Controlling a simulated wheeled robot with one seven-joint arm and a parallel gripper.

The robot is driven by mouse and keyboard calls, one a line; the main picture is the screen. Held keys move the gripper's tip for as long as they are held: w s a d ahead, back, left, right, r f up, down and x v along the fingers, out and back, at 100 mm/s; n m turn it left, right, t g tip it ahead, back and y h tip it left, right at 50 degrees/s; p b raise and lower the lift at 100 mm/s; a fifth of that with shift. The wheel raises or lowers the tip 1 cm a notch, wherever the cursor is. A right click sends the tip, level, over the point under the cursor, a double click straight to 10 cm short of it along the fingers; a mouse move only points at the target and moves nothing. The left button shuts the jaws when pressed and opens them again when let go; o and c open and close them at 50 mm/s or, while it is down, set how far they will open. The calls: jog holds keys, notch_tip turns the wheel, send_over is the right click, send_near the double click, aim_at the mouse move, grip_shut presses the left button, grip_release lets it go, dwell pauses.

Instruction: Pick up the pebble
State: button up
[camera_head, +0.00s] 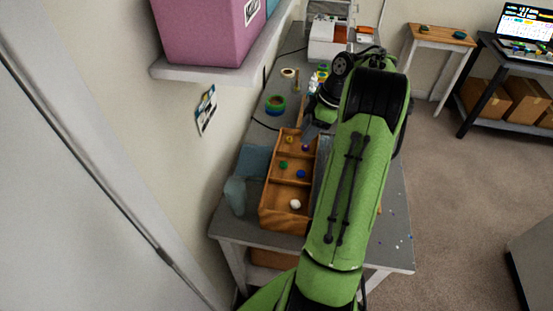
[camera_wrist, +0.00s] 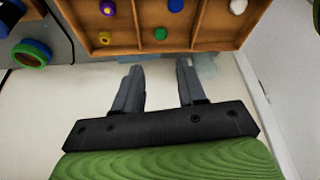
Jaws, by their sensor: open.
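Several small rounded pieces lie in a wooden divided tray (camera_head: 284,222); which one is the pebble I cannot tell. A white piece (camera_head: 295,204) is in the near compartment and also shows at the top right of the wrist view (camera_wrist: 238,6). A blue piece (camera_head: 301,174) and a green piece (camera_head: 283,165) share the middle compartment. A purple piece (camera_head: 305,147) and a yellow piece (camera_head: 290,139) lie in the far one. My gripper (camera_wrist: 160,69) is open and empty, its fingertips pointing toward the tray's side in the wrist view. My arm hides part of the table.
Green and blue tape rolls (camera_head: 275,105) and small bottles (camera_head: 313,83) stand beyond the tray. A blue cloth (camera_head: 254,162) lies on the tray's wall side. A shelf with a pink bin (camera_head: 210,35) overhangs at upper left. The wall is close on the left.

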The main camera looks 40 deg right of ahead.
jog(key=b, duration=0.1)
send_over(285, 163)
jog(key=s+d, duration=0.1)
jog(key=d, duration=0.2)
jog(key=f, duration=0.7)
jog(key=shift+s+a+f, duration=0.2)
jog(key=shift+f, duration=0.2)
jog(key=x, duration=0.4)
jog(key=shift+s+a+f, duration=0.2)
jog(key=shift+a+f, duration=0.1)
jog(key=shift+a, duration=0.05)
jog(key=shift+w+f, duration=0.25)
jog(key=shift+s, duration=0.15)
jog(key=shift+c, duration=1.2)
grip_shut()
jog(key=shift+r, duration=0.1)
